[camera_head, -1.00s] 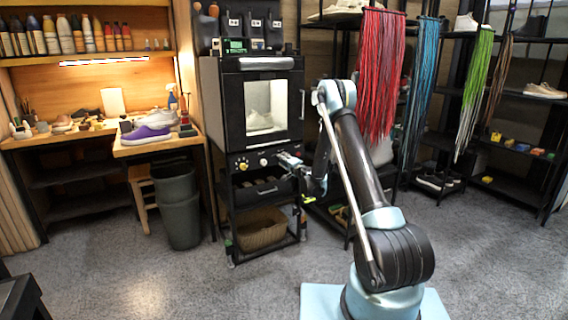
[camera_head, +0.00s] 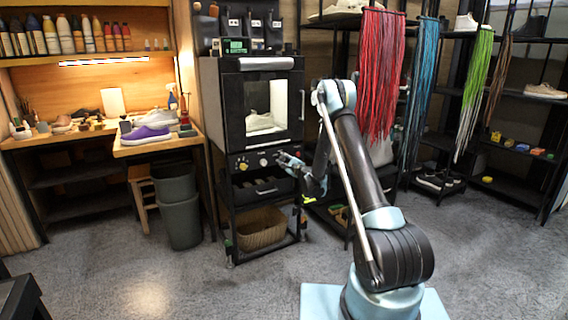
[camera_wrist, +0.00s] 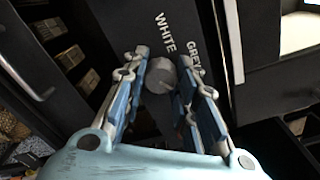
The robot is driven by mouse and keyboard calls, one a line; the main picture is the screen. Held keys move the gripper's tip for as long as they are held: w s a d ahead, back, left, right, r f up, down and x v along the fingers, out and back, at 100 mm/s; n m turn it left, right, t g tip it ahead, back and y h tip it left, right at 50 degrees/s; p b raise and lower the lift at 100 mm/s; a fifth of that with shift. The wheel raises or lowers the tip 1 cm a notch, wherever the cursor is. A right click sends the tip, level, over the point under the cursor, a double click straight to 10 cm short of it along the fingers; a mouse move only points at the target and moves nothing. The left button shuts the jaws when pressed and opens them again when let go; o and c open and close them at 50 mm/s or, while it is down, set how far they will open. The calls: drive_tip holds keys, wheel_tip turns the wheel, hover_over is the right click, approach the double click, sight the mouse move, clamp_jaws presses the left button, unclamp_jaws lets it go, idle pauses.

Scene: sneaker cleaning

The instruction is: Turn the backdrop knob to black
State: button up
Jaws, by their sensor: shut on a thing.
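The backdrop knob (camera_wrist: 160,75) is a round grey knob on the black front panel in the wrist view. My gripper (camera_wrist: 164,62) has one finger on each side of it and is shut on it. The printed words WHITE and GREY show on the panel beyond the knob; I see no BLACK label, and the knob's pointer cannot be made out. In the head view my gripper (camera_head: 281,156) is at the right end of the knob row on the black photo cabinet (camera_head: 228,110). Its fingers hide the knob there. A pale sneaker (camera_head: 259,121) stands behind the cabinet window.
A yellow knob (camera_head: 243,166) and a pale knob (camera_head: 263,162) sit left of my gripper. A wicker basket (camera_head: 262,230) is on the shelf below. Grey bins (camera_head: 180,222) stand left of the cabinet.

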drive_tip(key=shift+d+f+m, duration=0.1)
drive_tip(key=shift+m, duration=0.7)
drive_tip(key=o, duration=1)
drive_tip(key=shift+o, duration=0.2)
drive_tip(key=v, duration=0.7)
drive_tip(key=shift+s, duration=0.2)
drive_tip(key=shift+d, duration=0.1)
